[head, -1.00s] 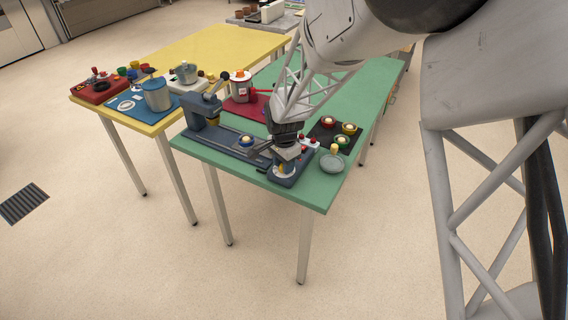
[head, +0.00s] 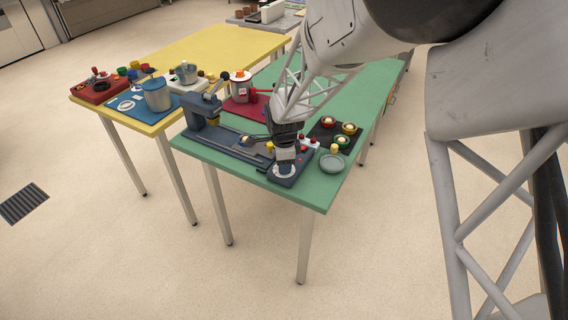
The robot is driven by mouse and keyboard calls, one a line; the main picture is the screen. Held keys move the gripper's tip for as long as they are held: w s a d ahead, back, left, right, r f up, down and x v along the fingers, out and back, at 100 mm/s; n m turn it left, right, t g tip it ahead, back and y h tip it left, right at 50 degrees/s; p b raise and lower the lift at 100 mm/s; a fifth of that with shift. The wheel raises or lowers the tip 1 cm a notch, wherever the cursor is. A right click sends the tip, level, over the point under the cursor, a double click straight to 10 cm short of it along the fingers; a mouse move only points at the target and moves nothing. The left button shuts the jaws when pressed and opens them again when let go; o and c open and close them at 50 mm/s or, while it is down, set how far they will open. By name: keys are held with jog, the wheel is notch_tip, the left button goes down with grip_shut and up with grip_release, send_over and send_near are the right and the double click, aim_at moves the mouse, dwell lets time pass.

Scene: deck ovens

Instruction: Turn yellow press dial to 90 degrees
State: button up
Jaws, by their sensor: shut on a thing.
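The blue-grey press stands along the near edge of the green table, with its lever post at the left end. At its right end is a dark base with a white round dial face (head: 284,172). My gripper (head: 285,168) points straight down over this face and is shut at its centre. The yellow dial itself is hidden under my gripper, so its angle cannot be read. A small yellow piece (head: 270,147) shows just left of my wrist; I cannot tell what it belongs to.
Right of my gripper are a grey-green round dish (head: 332,162) and a dark mat with several coloured cups (head: 342,140). A white block with red knobs (head: 309,143) is close behind. My arm covers part of the green table (head: 320,195).

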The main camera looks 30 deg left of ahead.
jog(key=o, duration=0.9)
jog(key=shift+r, duration=0.2)
jog(key=shift+r, duration=3.75)
